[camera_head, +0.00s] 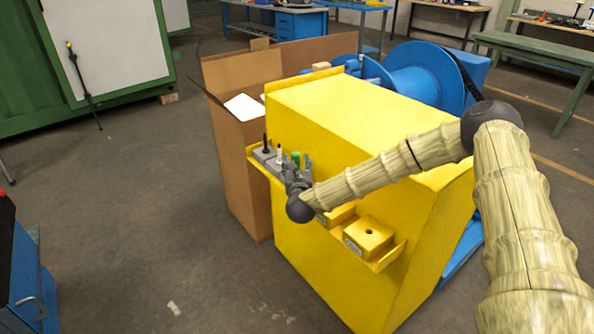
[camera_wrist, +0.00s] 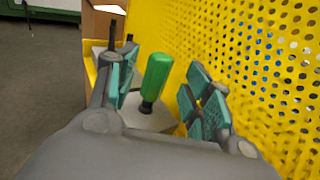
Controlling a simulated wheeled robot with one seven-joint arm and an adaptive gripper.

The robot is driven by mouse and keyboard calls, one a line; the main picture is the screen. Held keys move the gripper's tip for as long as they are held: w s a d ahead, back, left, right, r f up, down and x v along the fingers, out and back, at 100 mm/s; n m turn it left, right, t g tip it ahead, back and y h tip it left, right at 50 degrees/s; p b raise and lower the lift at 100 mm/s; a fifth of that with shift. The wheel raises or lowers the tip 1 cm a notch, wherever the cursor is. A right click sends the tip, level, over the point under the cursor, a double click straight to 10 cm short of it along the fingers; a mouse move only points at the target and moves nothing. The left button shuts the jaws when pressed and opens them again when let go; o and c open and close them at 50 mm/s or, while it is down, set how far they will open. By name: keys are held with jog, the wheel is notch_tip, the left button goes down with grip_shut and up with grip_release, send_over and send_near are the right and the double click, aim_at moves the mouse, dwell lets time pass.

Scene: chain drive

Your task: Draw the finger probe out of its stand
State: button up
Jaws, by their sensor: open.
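A tool with a green handle (camera_wrist: 157,76), which I take for the finger probe, stands in a grey stand (camera_wrist: 148,118) and leans slightly right in the wrist view. Its handle (camera_head: 296,158) also shows in the head view beside my gripper. My gripper (camera_wrist: 160,88) is open, with one teal-padded finger on each side of the handle and visible gaps between. The handle's lower end is dark and meets the stand. In the head view the gripper (camera_head: 293,172) hides part of the stand (camera_head: 266,157).
A yellow block (camera_head: 368,237) sits further right. A cardboard box (camera_head: 238,150) is left.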

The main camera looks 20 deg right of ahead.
aim_at(296, 160)
jog(key=shift+x, duration=2.2)
grip_shut()
